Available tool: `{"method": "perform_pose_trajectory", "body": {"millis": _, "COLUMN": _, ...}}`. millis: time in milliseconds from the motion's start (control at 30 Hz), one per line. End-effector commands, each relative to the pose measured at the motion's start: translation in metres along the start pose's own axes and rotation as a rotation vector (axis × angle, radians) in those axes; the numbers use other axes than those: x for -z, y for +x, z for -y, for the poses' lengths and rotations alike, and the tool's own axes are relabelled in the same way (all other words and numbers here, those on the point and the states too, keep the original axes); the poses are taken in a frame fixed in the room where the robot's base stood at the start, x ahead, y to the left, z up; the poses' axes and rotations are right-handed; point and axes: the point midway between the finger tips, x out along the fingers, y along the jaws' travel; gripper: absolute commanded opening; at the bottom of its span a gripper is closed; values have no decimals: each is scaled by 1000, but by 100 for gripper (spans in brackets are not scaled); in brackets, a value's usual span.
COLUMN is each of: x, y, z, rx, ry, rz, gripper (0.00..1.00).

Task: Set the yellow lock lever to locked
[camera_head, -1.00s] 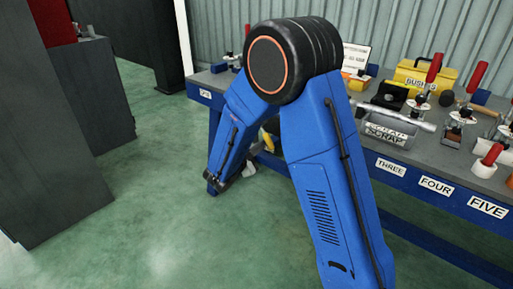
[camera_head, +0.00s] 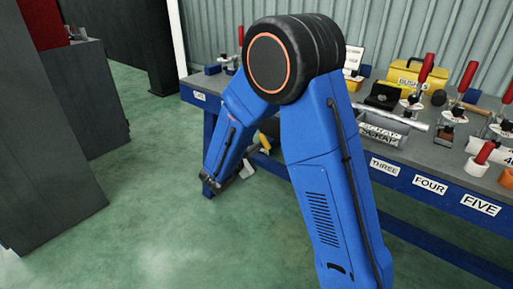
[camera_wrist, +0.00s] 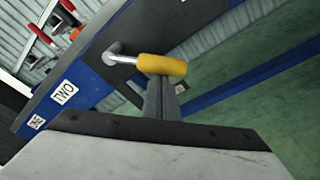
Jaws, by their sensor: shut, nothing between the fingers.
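The yellow lock lever (camera_wrist: 162,66) shows in the wrist view as a yellow grip on a bent metal rod. The grip points to the right in that view. My gripper (camera_wrist: 162,80) is shut, with its fingertips at the underside of the yellow grip in the picture. I cannot tell whether they touch it. In the head view a bit of the yellow grip (camera_head: 264,141) shows behind my blue arm, which hides the rest of the lever.
The grey-topped blue workbench (camera_head: 345,142) carries red-handled clamps (camera_head: 428,68), a scrap tray (camera_head: 383,129) and a yellow box (camera_head: 416,76). Labels mark its front edge. Dark cabinets (camera_head: 50,150) stand at the left. The green floor (camera_head: 150,220) between is clear.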

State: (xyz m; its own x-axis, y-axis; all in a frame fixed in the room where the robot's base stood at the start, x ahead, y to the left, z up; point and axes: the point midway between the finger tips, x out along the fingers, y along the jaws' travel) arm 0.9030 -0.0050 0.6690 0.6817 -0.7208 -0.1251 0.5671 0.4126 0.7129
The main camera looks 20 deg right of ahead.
Motion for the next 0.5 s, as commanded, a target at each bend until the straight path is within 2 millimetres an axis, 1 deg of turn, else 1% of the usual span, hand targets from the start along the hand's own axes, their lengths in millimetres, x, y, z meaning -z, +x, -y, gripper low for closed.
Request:
{"method": "perform_pose_trajectory", "body": {"millis": 267, "x": -19, "y": -3, "z": 3, "rx": 42, "ry": -226, "rz": 1, "gripper": 0}}
{"method": "perform_pose_trajectory", "body": {"millis": 500, "x": -36, "y": -6, "z": 2, "rx": 82, "ry": -445, "rz": 0, "gripper": 0}}
